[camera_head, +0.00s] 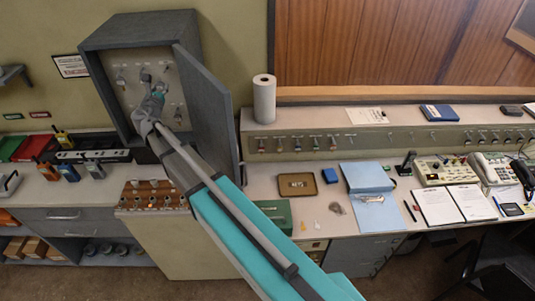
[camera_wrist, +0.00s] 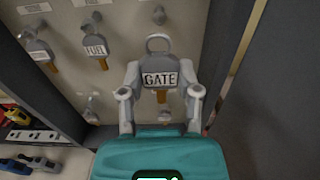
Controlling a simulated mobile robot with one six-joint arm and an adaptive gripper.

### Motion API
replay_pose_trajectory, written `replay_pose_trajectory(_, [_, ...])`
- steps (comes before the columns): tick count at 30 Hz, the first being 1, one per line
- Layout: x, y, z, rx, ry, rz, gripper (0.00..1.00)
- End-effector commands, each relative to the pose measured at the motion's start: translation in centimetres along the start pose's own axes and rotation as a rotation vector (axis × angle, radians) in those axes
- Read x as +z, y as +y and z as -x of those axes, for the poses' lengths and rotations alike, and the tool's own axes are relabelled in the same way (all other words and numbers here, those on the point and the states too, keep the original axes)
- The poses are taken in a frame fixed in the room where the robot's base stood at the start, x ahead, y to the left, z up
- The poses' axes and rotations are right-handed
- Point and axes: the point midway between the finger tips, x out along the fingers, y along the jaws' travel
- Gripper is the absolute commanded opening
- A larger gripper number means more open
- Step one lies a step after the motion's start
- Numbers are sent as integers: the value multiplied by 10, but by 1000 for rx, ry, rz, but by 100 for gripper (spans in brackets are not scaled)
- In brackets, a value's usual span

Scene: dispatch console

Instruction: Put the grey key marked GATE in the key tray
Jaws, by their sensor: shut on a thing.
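The grey key marked GATE (camera_wrist: 159,79) is between the two fingers of my gripper (camera_wrist: 160,92) in the wrist view. The gripper is shut on the key's head, and the brown shank shows below the label. The key's ring is by a hook on the panel of the grey key cabinet (camera_head: 188,38); I cannot tell whether it is still on the hook. In the head view my gripper (camera_head: 153,98) reaches into the open cabinet and hides the key. The key tray (camera_head: 297,193), dark with a tan edge and marked KEYS, lies on the desk to the right.
A key marked FUEL (camera_wrist: 96,47) hangs left of the gripper, with another key farther left. The open cabinet door (camera_head: 208,110) stands close on the right. A green box (camera_head: 273,213), blue folder (camera_head: 367,178) and white cylinder (camera_head: 264,100) are around the tray.

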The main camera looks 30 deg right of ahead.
Motion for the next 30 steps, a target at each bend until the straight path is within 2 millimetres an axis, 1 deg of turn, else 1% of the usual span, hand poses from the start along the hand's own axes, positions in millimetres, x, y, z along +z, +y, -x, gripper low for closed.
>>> replay_pose_trajectory(1, [-9,0,0,0,0,0,6])
replay_pose_trajectory(5, [-26,0,0,0,0,0,6])
replay_pose_trajectory(24, [-130,0,0,0,0,0,6])
replay_pose_trajectory(30, [-156,0,0,0,0,0,6])
